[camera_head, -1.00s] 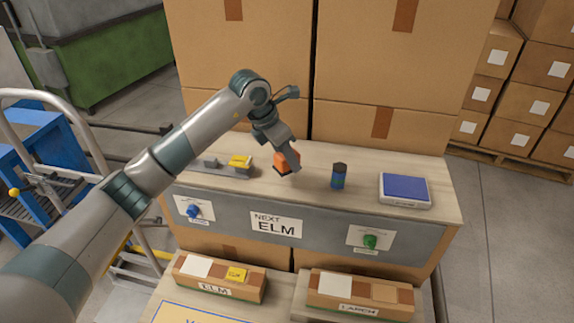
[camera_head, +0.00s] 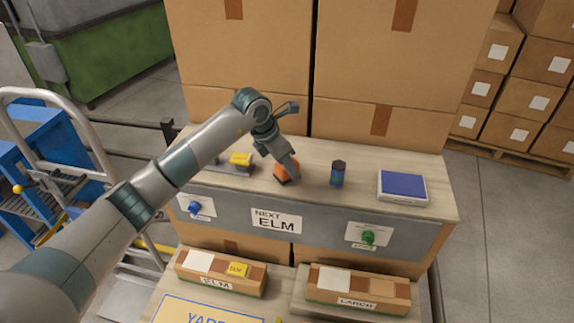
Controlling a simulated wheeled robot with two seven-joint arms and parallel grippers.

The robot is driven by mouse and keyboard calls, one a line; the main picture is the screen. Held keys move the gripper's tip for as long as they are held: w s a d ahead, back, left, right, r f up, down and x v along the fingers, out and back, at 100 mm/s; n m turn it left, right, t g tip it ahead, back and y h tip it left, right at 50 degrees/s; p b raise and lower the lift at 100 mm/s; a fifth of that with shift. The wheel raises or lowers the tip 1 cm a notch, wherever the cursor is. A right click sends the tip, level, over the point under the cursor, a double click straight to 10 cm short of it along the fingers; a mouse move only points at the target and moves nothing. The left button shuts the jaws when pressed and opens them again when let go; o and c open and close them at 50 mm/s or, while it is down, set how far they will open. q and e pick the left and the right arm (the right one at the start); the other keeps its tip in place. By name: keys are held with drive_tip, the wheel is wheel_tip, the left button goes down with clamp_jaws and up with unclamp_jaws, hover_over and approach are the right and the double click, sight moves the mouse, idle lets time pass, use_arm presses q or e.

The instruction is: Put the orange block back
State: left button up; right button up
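The orange block (camera_head: 282,168) is at the middle of the wooden bench top (camera_head: 320,196), between the yellow block (camera_head: 240,158) on a grey holder (camera_head: 232,168) and the dark blue can (camera_head: 338,174). My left gripper (camera_head: 288,172) comes from the left and points down at the orange block, its fingers partly covering it. It looks shut on the block. The block's underside is at or just above the bench; I cannot tell whether it touches. My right gripper is not in view.
A blue-topped scale-like device (camera_head: 402,186) sits at the right of the bench. A NEXT ELM sign (camera_head: 276,222), a blue knob (camera_head: 195,207) and a green knob (camera_head: 368,237) are on the front. ELM (camera_head: 222,272) and LARCH (camera_head: 358,290) boxes stand below. Large cartons (camera_head: 410,60) rise behind.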

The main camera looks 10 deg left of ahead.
use_arm(q)
drive_tip(key=shift+f, duration=0.1)
drive_tip(key=o, duration=0.9)
drive_tip(key=shift+r, duration=0.2)
drive_tip(key=shift+a+r, duration=0.1)
drive_tip(key=shift+r, duration=0.15)
drive_tip(key=shift+b+v, duration=1.9)
drive_tip(key=shift+v, duration=3.8)
drive_tip(key=shift+s, duration=0.1)
